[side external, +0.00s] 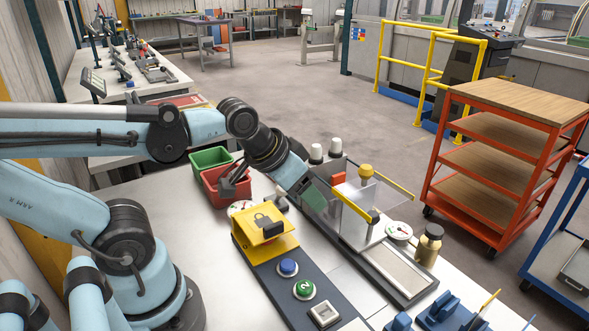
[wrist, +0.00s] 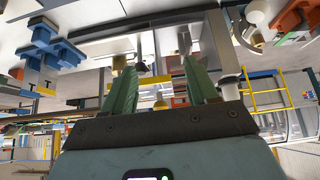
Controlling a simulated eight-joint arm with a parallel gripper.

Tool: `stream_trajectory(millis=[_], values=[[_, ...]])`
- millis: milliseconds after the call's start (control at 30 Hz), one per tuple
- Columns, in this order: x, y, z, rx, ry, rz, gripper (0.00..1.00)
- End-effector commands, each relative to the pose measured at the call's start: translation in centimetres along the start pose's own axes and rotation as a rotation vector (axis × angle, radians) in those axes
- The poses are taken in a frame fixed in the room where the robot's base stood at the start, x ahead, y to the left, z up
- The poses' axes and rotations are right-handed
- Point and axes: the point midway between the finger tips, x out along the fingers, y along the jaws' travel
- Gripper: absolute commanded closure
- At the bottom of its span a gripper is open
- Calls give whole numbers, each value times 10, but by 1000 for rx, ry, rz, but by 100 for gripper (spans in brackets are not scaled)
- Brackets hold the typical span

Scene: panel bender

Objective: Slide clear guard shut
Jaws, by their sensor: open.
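The clear guard (side external: 358,227) is a see-through panel with a yellow edge bar, standing upright on the small bending machine in the side external view. The machine's long dark-edged bed (side external: 405,272) runs toward the lower right, and its near-right stretch is uncovered. My gripper (side external: 316,198) points down toward the left side of the guard, close to it; I cannot tell whether they touch. In the wrist view my gripper (wrist: 153,75) shows two green fingers spread apart, with nothing clearly held between them. Parts of the guard show beyond the fingers, but its outline is hard to make out.
A yellow lockout box (side external: 265,238) and a dark panel with a blue button (side external: 288,267) stand left of the machine. A round gauge (side external: 399,231) and a brass bottle (side external: 429,245) stand at its right. Red (side external: 222,184) and green (side external: 209,158) bins sit behind.

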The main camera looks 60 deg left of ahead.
Motion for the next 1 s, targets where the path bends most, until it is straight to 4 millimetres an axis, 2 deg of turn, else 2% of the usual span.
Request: stream_trajectory(millis=[100, 367, 667, 1000], values=[[4, -3, 8, 10, 17, -8, 42], [4, -36, -1, 14, -45, -55, 42], [3, -88, -6, 18, -139, -96, 42], [0, -149, -1, 20, -238, -105, 42]])
